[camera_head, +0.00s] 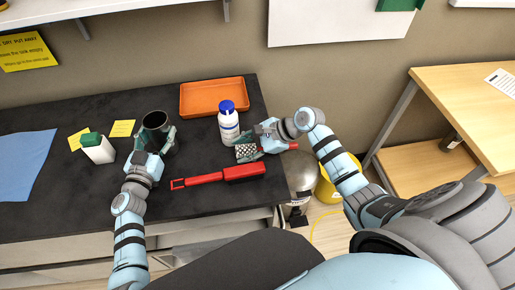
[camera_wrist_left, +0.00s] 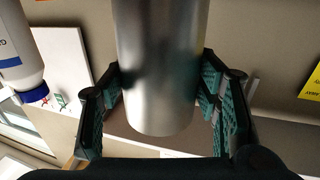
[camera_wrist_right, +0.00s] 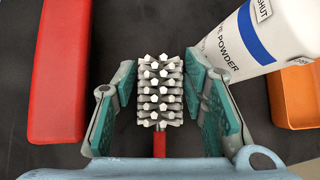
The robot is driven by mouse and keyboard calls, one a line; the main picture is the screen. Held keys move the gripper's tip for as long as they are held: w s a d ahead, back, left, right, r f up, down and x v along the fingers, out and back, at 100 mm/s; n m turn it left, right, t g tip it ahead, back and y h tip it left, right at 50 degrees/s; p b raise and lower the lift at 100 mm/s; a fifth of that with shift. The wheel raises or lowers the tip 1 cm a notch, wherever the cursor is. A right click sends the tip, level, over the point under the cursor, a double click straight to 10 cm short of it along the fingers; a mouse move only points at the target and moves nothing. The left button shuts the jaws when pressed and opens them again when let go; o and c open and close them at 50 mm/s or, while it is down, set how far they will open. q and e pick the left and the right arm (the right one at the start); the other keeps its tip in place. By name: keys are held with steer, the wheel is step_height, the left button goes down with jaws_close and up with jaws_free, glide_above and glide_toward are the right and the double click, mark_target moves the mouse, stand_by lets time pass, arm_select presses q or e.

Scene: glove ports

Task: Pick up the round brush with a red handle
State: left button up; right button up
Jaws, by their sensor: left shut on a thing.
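The round brush (camera_head: 246,151) lies on the black bench top, its pale bristle head between the fingers of my right gripper (camera_head: 252,146). Its red handle (camera_head: 293,147) shows beyond the gripper on the right. In the right wrist view the bristle head (camera_wrist_right: 160,92) sits between the two open fingers (camera_wrist_right: 161,75), with a gap on each side. Part of the handle is hidden under the gripper. My left gripper (camera_head: 157,143) is shut on a metal cylinder (camera_wrist_left: 158,70), seen in the head view as a dark-mouthed cup (camera_head: 156,120).
A long red tool (camera_head: 205,178) lies in front of the brush. A white bottle with a blue cap (camera_head: 229,127) stands behind it, near an orange tray (camera_head: 213,97). A small green-capped container (camera_head: 97,149), yellow notes (camera_head: 122,128) and blue cloth (camera_head: 25,165) are at left.

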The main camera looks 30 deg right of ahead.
steer(key=shift+a, duration=0.1)
steer(key=c, duration=0.9)
step_height(320, 180, up, 18)
